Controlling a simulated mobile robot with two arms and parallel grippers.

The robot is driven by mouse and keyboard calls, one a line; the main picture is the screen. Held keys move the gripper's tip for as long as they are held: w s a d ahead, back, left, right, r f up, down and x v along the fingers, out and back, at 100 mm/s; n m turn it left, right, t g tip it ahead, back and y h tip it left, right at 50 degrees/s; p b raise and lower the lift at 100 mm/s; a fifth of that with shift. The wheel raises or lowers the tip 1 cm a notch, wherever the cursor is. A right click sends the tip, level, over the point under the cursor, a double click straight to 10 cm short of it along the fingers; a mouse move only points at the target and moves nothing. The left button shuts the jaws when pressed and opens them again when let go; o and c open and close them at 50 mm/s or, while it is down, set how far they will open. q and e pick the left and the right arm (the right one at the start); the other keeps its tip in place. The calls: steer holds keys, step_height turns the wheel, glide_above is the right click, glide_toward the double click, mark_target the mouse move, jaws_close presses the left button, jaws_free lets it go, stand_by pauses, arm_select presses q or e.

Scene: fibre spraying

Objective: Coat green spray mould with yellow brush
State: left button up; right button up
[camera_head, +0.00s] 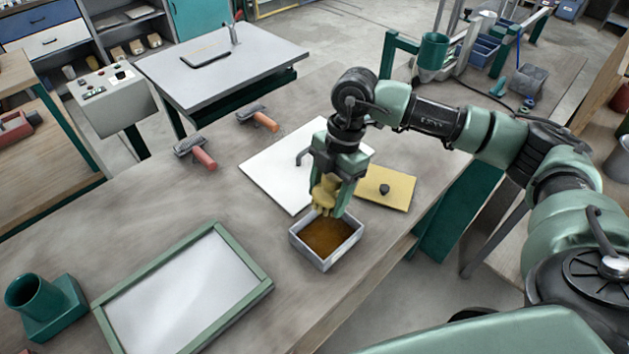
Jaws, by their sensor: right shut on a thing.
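The green-framed mould (262,288) lies flat on the workbench at the lower left, with a pale panel inside its frame. My right gripper (336,197) points down above a small grey tray (327,268) holding brown material. It is shut on the yellow brush (325,194), which hangs over the far side of the tray. I cannot tell whether the brush's lower end touches the brown material. My left gripper is not in view.
A white board (270,172) and a yellow plate with a dark knob (398,191) lie behind the tray. Two tools with red (205,160) and orange (266,121) handles lie further back. A green cup holder (45,305) stands left of the mould. The bench between mould and tools is clear.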

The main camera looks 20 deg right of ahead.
steer(key=shift+d+f+b, duration=0.25)
steer(key=shift+f+b, duration=0.1)
steer(key=shift+f, duration=0.55)
steer(key=shift+w+d+f+b+x, duration=0.15)
steer(key=shift+d+b+x, duration=0.25)
steer(key=shift+b+x, duration=1.15)
steer(key=shift+w+d+f+b+x, duration=0.15)
steer(key=shift+d+b+x, duration=0.2)
steer(key=shift+b+x, duration=1.15)
steer(key=shift+w+d+b+x, duration=0.15)
steer(key=shift+d+b+x, duration=0.25)
steer(key=shift+b+x, duration=1.15)
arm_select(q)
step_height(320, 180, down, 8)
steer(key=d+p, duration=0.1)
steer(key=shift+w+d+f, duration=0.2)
arm_select(e)
steer(key=shift+a+f, duration=0.15)
steer(key=shift+f, duration=0.35)
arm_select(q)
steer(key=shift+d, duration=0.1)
